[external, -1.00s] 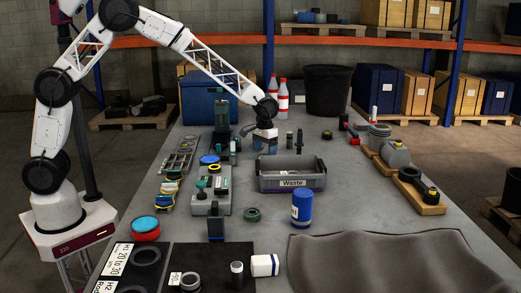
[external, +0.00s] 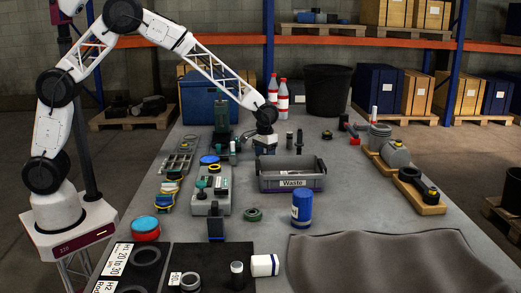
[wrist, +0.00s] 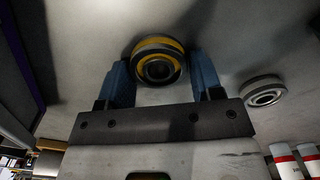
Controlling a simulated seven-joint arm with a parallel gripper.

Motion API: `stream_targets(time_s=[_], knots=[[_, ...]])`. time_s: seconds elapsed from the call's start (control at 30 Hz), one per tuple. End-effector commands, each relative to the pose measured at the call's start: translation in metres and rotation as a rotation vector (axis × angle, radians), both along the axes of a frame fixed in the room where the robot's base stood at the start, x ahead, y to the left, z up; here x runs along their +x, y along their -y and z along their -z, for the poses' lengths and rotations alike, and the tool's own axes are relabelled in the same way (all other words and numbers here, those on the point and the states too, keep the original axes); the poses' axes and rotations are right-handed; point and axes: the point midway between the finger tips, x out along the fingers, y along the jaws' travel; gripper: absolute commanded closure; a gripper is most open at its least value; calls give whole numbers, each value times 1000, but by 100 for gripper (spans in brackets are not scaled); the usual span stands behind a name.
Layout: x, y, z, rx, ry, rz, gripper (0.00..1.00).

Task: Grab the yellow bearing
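The yellow bearing (wrist: 158,62) is a ring with a yellow band and dark bore, lying on the table in the wrist view. My gripper (wrist: 160,72) has two blue fingers, spread apart, one on each side of the bearing with a gap to each. In the external view my gripper (external: 265,149) is low over the table behind the grey waste bin; the bearing there is hidden or too small to make out.
A second, grey bearing (wrist: 263,91) lies to the right in the wrist view, near red-capped bottles (wrist: 284,162). The waste bin (external: 292,184) stands in front of my gripper. A green machine (external: 221,122) stands just left. A black bucket (external: 326,91) is behind right.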

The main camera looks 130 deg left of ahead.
Motion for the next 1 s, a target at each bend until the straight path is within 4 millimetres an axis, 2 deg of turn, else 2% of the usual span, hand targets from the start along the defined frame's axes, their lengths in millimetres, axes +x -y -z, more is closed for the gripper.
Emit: stream_targets(time_s=[0.03, 0.2, 0.63, 0.77, 1.0], knots=[[0, 0, 0, 0, 0, 0, 48], [0, 0, 0, 0, 0, 0, 74], [0, 0, -8, 2, 1, 0, 75], [0, 0, -20, 2, 1, 0, 75], [0, 0, -55, 2, 1, 0, 75]])
